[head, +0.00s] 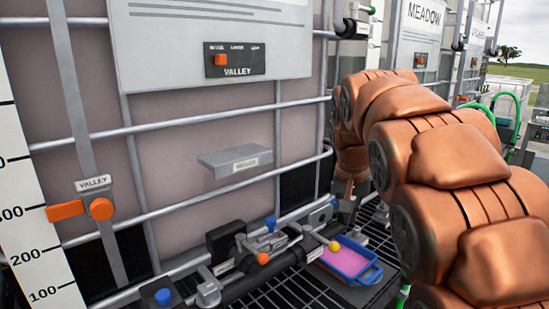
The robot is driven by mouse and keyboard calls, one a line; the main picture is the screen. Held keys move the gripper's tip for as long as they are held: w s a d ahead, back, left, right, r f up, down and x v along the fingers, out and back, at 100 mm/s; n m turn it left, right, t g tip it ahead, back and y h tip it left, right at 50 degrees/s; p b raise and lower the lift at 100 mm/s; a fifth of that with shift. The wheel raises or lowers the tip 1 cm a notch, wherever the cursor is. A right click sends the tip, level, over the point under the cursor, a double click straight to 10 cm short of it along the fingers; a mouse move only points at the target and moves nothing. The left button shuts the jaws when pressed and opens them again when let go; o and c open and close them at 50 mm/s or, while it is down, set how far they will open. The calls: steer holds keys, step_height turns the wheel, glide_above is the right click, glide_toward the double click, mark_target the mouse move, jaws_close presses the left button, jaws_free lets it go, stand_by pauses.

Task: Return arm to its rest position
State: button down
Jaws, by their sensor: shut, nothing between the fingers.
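My copper-coloured arm fills the right side of the head view, arching up and then bending down in front of the tote frame. My gripper (345,210) is small and dark at the arm's far end, pointing down. It looks shut and empty, just above and behind a blue tray (368,274) with pink contents. The fingertips are hard to make out at this size.
A caged tote labelled VALLEY (190,190) stands close on the left. Its pipe manifold (262,262) has blue, orange and yellow knobs above a black grating (285,291). A small grey shelf (236,160) juts out. A MEADOW tote (420,45) stands behind my arm.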

steer(key=s+f+n+g+p, duration=0.2)
steer(key=s+f+p, duration=0.1)
steer(key=s, duration=1.5)
steer(key=s+f+n+g+y+p, duration=0.1)
steer(key=s+f+p, duration=0.3)
steer(key=s, duration=1.4)
step_height(320, 180, down, 2)
steer(key=shift+s+d+f+n+g, duration=0.1)
steer(key=shift+s+d+n+g, duration=0.15)
steer(key=shift+n+g, duration=0.35)
